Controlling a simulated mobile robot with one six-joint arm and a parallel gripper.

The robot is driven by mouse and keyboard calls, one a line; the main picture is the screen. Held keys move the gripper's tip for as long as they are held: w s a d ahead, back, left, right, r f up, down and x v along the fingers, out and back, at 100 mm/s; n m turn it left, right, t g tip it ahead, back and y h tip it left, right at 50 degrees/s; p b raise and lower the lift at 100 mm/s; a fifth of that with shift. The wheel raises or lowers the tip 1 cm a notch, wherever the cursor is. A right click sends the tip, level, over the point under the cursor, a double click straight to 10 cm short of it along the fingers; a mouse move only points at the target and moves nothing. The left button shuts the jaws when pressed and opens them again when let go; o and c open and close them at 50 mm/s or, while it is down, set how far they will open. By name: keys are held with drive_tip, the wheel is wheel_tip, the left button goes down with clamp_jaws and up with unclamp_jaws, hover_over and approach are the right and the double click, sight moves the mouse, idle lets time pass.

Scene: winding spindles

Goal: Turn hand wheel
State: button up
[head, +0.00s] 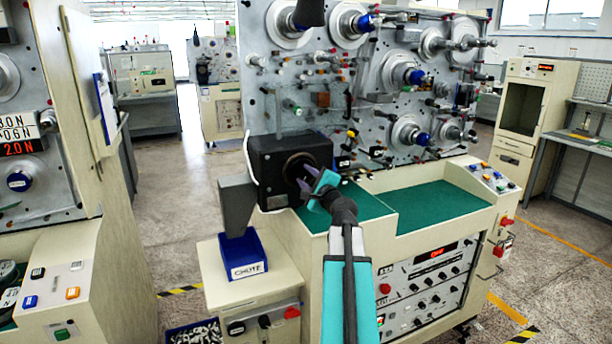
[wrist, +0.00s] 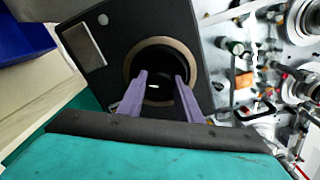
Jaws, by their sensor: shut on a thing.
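A black box (head: 268,160) with a round, brass-rimmed opening (head: 292,161) sits at the left of the winding machine. The box also shows in the wrist view (wrist: 112,62), with its brass ring (wrist: 133,58) around a dark centre. My gripper (head: 305,182) reaches the box's front from the right. In the wrist view its purple fingers (wrist: 161,82) stand apart and reach into the ring. They are shut on the dark round part at the centre, which I take as the hand wheel (wrist: 158,92); its outline is lost in shadow.
A grey chute (head: 237,203) stands left of the box above a blue bin (head: 243,257) marked CHUTE. Spindles and guides crowd the machine's upright panel (head: 340,95). A green work surface (head: 430,210) lies clear at the right.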

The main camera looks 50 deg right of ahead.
idle(0.5)
drive_tip(key=o, duration=1)
drive_tip(key=shift+o, duration=0.2)
drive_tip(key=shift+s, duration=0.1)
drive_tip(key=b+v, duration=0.3)
drive_tip(key=v, duration=0.5)
drive_tip(key=shift+s+f, duration=0.15)
drive_tip(key=shift+s, duration=0.1)
drive_tip(key=shift+a+b, duration=0.15)
drive_tip(key=shift+b, duration=0.35)
drive_tip(key=b+v, duration=0.2)
drive_tip(key=b, duration=0.3)
drive_tip(key=shift+b+v, duration=1.5)
drive_tip(key=shift+b, duration=1)
